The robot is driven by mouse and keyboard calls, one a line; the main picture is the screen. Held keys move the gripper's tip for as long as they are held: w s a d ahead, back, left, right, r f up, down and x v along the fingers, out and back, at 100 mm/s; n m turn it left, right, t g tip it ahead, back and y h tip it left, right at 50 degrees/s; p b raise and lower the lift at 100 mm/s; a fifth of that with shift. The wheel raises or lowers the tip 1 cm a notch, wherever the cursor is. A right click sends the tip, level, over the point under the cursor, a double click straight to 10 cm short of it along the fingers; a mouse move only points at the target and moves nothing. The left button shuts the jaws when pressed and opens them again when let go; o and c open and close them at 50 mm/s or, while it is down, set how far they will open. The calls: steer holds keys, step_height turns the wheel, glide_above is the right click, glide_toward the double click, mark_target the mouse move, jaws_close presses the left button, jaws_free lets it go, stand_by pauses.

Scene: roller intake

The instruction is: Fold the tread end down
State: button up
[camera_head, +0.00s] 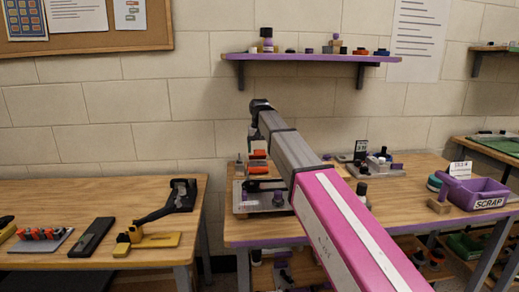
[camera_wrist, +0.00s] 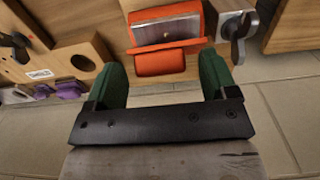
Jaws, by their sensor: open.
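In the wrist view an orange tread (camera_wrist: 168,30) lies over a wooden block, with a grey patch on its face. Its end is an orange flap (camera_wrist: 160,63) with a raised lip, at the block's near edge. Orange parts also show beside my arm in the head view (camera_head: 258,170), partly hidden. My gripper (camera_wrist: 162,70) is open. Its two green fingers stand left and right of the flap, with nothing clearly held between them. I cannot tell whether either finger touches it.
A dark clamp lever (camera_wrist: 238,38) stands just right of the tread. A wooden block with a round hole (camera_wrist: 75,63) is at left. In the head view a purple scrap bin (camera_head: 475,194) sits on the bench (camera_head: 290,228). A shelf (camera_head: 310,58) hangs above.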

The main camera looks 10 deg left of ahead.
steer(key=c, duration=0.9)
steer(key=shift+c, duration=0.2)
steer(key=shift+s, duration=0.15)
steer(key=shift+s+d+f+t, duration=0.15)
steer(key=shift+s+f+t, duration=0.1)
steer(key=shift+s+t, duration=0.35)
steer(key=shift+s+d+f+t+y, duration=0.2)
steer(key=shift+s+f+t+y, duration=0.3)
steer(key=shift+t, duration=0.6)
steer(key=t, duration=0.1)
steer(key=s+f+t, duration=0.1)
steer(key=t, duration=0.1)
steer(key=shift+d+f+y, duration=0.1)
steer(key=shift+y, duration=0.3)
steer(key=shift+s+f+t, duration=0.1)
steer(key=shift+f+t, duration=0.3)
steer(key=shift+t, duration=0.5)
